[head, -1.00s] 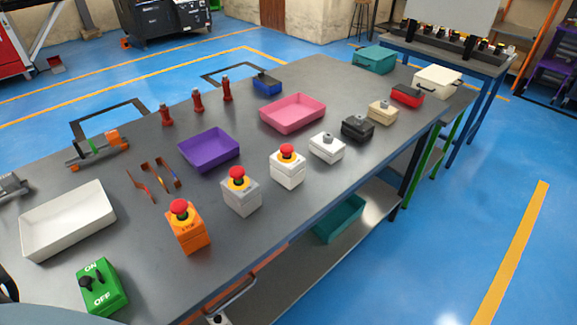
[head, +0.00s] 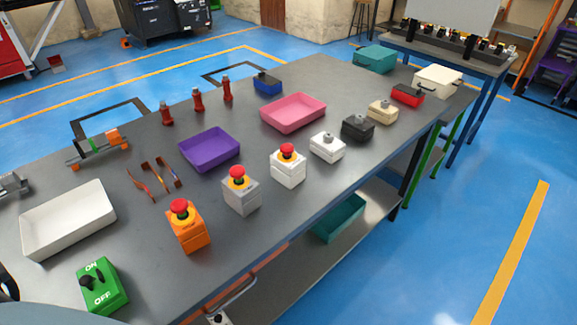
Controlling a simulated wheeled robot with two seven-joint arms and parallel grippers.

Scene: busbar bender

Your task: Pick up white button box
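A white box with a red mushroom button on a yellow ring (head: 288,174) stands upright on the grey table, near its front edge at the middle. A smaller white box with a grey knob (head: 327,151) stands just behind it to the right. Both are white button boxes, apart from each other, and nothing touches them. Neither of my grippers can be made out in the head view.
A grey button box (head: 241,198) and an orange one (head: 188,233) stand to the left, a black one (head: 357,130) to the right. Purple (head: 209,164) and pink (head: 293,126) trays lie behind. A green ON/OFF box (head: 103,296) stands at the near left.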

